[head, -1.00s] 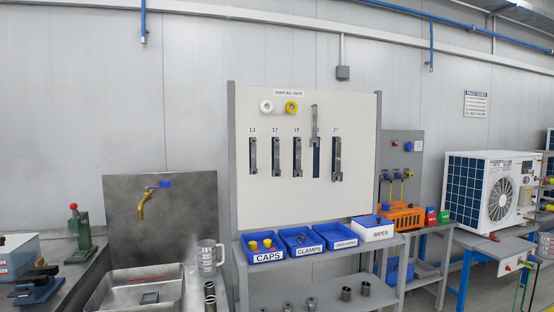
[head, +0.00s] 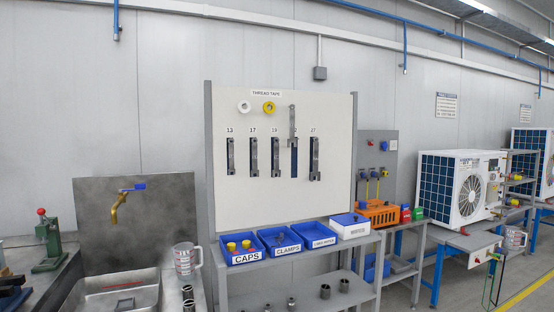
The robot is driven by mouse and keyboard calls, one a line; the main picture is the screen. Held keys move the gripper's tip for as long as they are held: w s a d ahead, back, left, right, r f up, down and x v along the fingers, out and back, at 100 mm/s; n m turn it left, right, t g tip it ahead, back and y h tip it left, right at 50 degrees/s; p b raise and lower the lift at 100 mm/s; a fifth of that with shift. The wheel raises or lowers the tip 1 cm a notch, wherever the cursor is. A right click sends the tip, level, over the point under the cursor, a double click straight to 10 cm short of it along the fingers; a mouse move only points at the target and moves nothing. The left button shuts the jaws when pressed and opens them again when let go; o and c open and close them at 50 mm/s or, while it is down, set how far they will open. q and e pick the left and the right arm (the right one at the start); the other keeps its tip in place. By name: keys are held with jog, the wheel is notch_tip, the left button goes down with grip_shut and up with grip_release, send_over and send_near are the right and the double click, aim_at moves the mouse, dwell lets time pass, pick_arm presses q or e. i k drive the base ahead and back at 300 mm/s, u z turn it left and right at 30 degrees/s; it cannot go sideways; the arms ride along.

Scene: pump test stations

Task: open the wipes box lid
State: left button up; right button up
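The wipes box (head: 350,226) is a white box with a blue patch on its top. It stands at the right end of the row of blue bins on the grey shelf, below the pegboard. Its lid looks shut, though the box is small in the head view. Neither of my grippers shows in the head view.
Blue bins for caps (head: 244,248), clamps (head: 281,241) and a third bin (head: 314,236) stand left of the box. An orange crate (head: 379,213) is to its right. A sink (head: 118,292) with a brass tap (head: 118,206) and a measuring jug (head: 186,261) are at left.

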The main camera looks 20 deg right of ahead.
aim_at(351, 218)
jog(key=z, duration=1.65)
jog(key=i, duration=1.45)
jog(key=u, duration=0.95)
jog(key=i, duration=0.6)
jog(key=u, duration=0.75)
